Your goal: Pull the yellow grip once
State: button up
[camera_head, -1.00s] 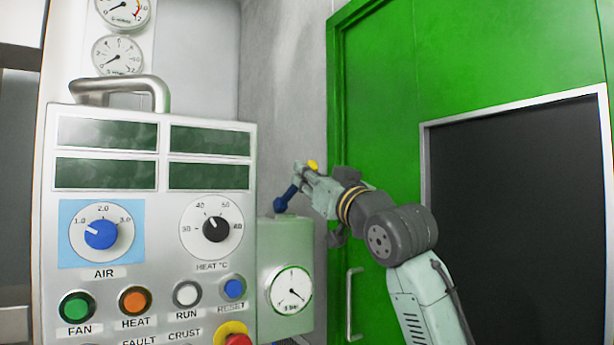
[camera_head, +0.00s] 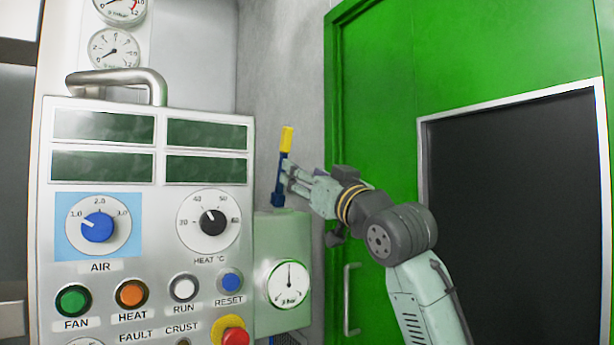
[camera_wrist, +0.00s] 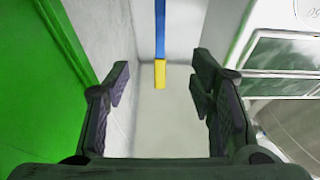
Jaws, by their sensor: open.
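The yellow grip (camera_head: 287,139) tops a blue lever (camera_head: 278,184) on a pale green box (camera_head: 283,240) with a dial (camera_head: 289,283). The lever stands nearly upright, leaning slightly right at its top. My gripper (camera_head: 288,178) is open, just right of the lever and below the yellow grip in the head view. In the wrist view, the yellow grip (camera_wrist: 160,75) lies between the lines of my open fingers (camera_wrist: 160,88), touching neither. The dial's needle points up.
A control panel (camera_head: 150,107) with knobs and buttons stands left of the lever, with a red stop button (camera_head: 234,341) low on it. A green door frame (camera_head: 370,60) and a metal handle (camera_head: 351,300) are on the right. A grey wall is behind.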

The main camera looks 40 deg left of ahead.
dwell(0.4)
jog(key=b+v, duration=0.4)
jog(key=v, duration=0.5)
dwell(0.4)
